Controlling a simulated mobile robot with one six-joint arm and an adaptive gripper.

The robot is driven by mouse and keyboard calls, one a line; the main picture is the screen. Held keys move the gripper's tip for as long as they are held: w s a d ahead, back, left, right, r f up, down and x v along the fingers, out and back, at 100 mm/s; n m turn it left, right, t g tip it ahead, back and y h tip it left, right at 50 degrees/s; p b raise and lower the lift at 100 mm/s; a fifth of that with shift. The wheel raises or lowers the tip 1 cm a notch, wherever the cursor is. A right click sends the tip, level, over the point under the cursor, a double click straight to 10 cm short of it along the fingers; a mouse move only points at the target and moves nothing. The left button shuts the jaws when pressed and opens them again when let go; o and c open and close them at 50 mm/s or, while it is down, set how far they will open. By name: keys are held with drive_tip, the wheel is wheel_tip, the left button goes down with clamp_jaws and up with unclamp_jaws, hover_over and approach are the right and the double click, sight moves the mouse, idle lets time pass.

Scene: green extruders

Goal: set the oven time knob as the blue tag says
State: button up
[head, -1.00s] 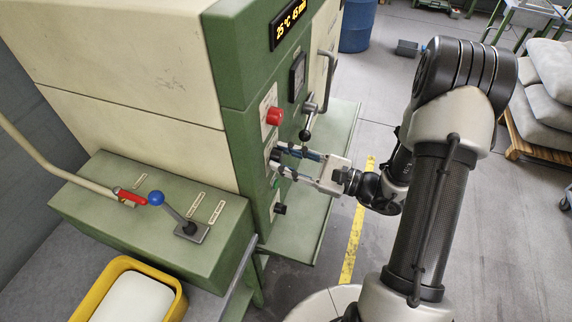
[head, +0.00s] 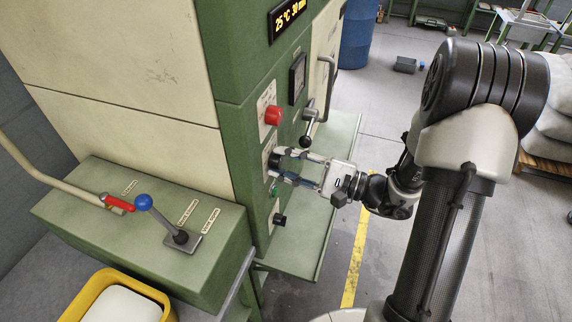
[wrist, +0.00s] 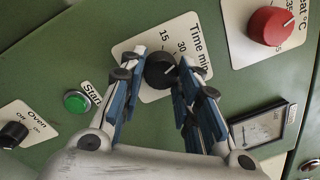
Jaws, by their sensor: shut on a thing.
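The time knob (wrist: 160,71) is black and sits on a white plate (wrist: 124,50) marked "Time min", with 15 and 30 readable. Its white line points up and right, roughly toward the 30 side. My gripper (wrist: 161,73) is shut on this knob, one finger on each side. In the head view my gripper (head: 279,163) reaches the green panel from the right and partly hides the knob. The oven display (head: 290,17) reads 25 °C 30 min in yellow. I see no blue tag in either current view.
The red heat knob (wrist: 271,29) is above the time knob on the panel. A lever with a black ball (head: 308,128) sticks out near my gripper.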

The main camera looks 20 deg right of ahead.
idle(0.3)
drive_tip(key=o, duration=1.1)
drive_tip(key=shift+c, duration=0.2)
drive_tip(key=r+v, duration=0.1)
drive_tip(key=v, duration=1.1)
drive_tip(key=shift+f, duration=0.45)
